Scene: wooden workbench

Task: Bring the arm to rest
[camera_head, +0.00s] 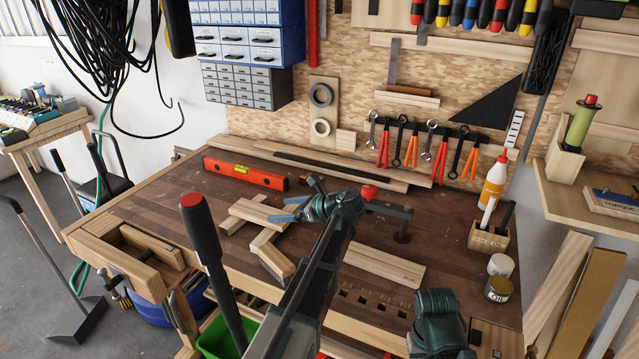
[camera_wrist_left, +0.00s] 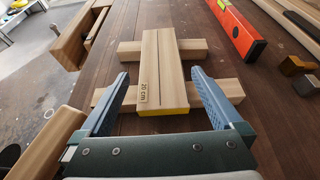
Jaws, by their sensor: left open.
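My left gripper (camera_head: 287,209) is open over the workbench (camera_head: 150,215). In the left wrist view its two blue fingers (camera_wrist_left: 160,73) stand apart, on either side of a light wooden board marked 20 cm (camera_wrist_left: 163,65). The board has a yellow end face and lies across two wooden strips (camera_wrist_left: 225,90). Nothing is clearly pinched between the fingers. In the head view the board (camera_head: 258,211) shows just left of the fingers, partly hidden by them.
A red level (camera_head: 245,173) lies at the back left. A wooden vise (camera_head: 140,255) is at the left edge. A glue bottle (camera_head: 494,180), a pencil holder (camera_head: 488,238) and small tins (camera_head: 498,288) stand at the right. A plank (camera_head: 385,265) lies near the front.

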